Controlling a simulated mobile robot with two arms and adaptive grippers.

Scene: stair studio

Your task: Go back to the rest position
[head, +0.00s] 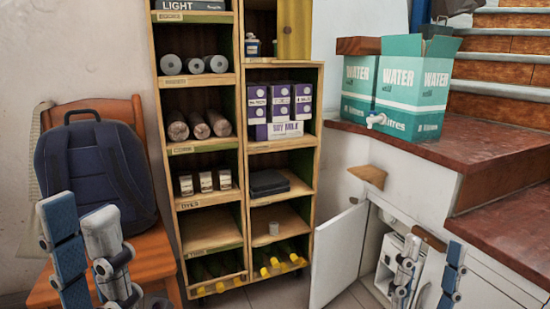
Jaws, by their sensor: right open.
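My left gripper (80,212) is at the lower left, fingers pointing up, in front of the wooden chair (155,255) and the dark blue backpack (92,165). Its two fingers stand close side by side with little gap showing, and I cannot tell if it is open or shut. No object shows between them. My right gripper (433,246) is at the lower right, fingers up and spread wide. It is open and empty, in front of the white cabinet below the dark red counter. Both wrists run off or near the bottom edge.
A tall wooden shelf (241,158) with cartons, rolls, jars and bottles stands in the middle. An open white cabinet door (338,258) juts out left of my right gripper. Teal water boxes (415,85) stand on the counter (480,150). Stairs (505,70) rise behind.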

